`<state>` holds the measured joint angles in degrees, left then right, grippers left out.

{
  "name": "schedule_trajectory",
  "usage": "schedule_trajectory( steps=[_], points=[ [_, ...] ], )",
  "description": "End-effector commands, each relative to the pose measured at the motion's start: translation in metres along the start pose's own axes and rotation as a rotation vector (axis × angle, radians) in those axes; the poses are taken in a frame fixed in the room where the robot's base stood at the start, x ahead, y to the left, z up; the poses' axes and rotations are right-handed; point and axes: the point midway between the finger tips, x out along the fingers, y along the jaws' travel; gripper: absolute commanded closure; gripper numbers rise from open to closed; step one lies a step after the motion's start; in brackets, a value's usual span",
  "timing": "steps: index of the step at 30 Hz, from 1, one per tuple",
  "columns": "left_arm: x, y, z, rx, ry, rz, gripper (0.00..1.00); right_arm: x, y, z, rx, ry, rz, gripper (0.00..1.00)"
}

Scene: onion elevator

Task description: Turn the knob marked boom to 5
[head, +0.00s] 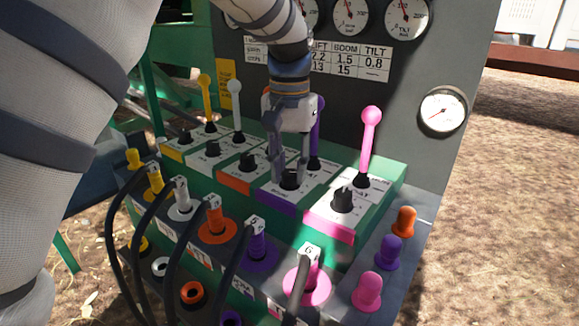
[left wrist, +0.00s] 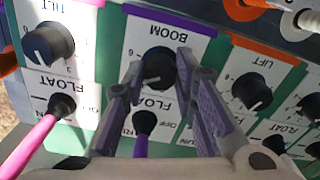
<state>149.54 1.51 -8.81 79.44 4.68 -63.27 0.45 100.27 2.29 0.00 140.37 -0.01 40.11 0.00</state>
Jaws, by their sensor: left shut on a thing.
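The boom knob (left wrist: 160,68) is a black knob on a white plate with a purple strip. Its label, BOOM, reads upside down in the left wrist view. In the head view the knob (head: 291,179) sits behind the purple strip on the green valve bank, partly hidden by my fingers. My left gripper (head: 289,165) comes down from above, and its fingers are shut on the knob's sides. The left wrist view shows a grey finger on each side of the knob (left wrist: 161,60). The number its pointer faces cannot be read clearly. My right gripper is not in view.
A purple lever (left wrist: 141,140) stands close beside the boom knob. The tilt knob (head: 343,200) and pink lever (head: 369,140) are to the right. The lift knob (left wrist: 251,90) is on the other side. Hoses with coloured couplings (head: 258,240) run along the front.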

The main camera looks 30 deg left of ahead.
Motion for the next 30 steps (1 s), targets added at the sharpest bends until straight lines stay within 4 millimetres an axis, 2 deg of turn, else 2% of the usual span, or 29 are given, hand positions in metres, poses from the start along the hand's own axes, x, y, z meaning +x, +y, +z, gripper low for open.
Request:
schedule_trajectory(
  steps=[10,11,13,14,23,26,30],
  points=[
    [0.000,0.000,0.000,-0.002,0.001,0.000,1.00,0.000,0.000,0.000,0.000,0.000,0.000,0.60],
    [0.000,0.000,0.000,-0.002,0.001,0.000,0.72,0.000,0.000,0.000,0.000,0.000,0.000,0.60],
    [0.000,0.000,0.000,-0.002,0.001,0.000,0.56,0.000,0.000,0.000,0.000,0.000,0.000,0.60],
    [0.000,0.000,0.000,-0.001,0.001,0.000,0.54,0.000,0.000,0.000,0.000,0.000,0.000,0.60],
    [-0.003,0.000,-0.001,-0.001,0.002,0.000,0.54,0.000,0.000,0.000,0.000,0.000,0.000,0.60],
    [-0.018,0.000,-0.001,-0.001,0.006,0.000,0.54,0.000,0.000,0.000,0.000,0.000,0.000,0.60],
    [-0.057,0.000,-0.001,0.000,0.007,0.000,0.54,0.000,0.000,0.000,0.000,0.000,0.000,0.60]
  ],
)
